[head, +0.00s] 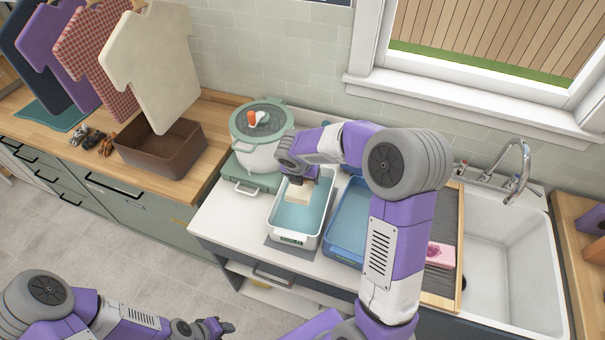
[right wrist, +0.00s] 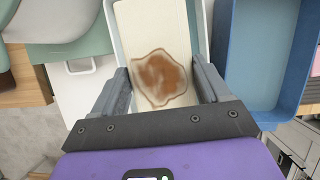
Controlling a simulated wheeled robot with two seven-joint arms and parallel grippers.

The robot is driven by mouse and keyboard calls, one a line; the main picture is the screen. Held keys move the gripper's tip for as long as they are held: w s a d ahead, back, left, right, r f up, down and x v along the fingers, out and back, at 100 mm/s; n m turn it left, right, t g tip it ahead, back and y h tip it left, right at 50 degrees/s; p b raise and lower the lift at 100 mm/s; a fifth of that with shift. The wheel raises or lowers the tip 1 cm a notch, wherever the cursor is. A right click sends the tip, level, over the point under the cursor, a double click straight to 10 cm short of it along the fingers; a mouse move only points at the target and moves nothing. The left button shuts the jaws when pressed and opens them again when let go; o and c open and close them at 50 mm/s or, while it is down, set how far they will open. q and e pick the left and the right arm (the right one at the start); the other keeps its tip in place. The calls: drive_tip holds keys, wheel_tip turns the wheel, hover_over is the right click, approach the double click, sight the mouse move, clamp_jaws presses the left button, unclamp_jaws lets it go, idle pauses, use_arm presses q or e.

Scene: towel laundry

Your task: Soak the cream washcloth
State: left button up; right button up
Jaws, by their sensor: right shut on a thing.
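The cream washcloth (head: 295,194) is in my right gripper (head: 309,176), over or in the white basin (head: 273,226) of blue water. I cannot tell whether it touches the water. In the right wrist view the washcloth (right wrist: 150,25) lies flat between the fingers of the right gripper (right wrist: 162,85) and has a brown stain (right wrist: 161,77). The right gripper is shut on it, and my arm hides part of the basin. My left gripper (head: 218,327) is low at the front, away from the counter; its opening is unclear.
A blue tub (head: 344,230) stands just right of the basin, partly behind my right arm. A lidded pot (head: 262,120) stands behind left. A pink item (head: 441,256) lies on a ribbed board beside the sink (head: 500,260). A brown bin (head: 163,155) and hanging shirts (head: 150,70) are left.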

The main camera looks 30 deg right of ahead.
wheel_tip(320, 180, down, 10)
drive_tip(key=b, duration=0.7)
drive_tip(key=shift+r, duration=0.15)
drive_tip(key=shift+w, duration=0.1)
drive_tip(key=o, duration=1)
drive_tip(key=shift+o, duration=0.2)
drive_tip(key=shift+r, duration=0.1)
wheel_tip(320, 180, up, 8)
drive_tip(key=p, duration=0.7)
drive_tip(key=shift+p, duration=0.4)
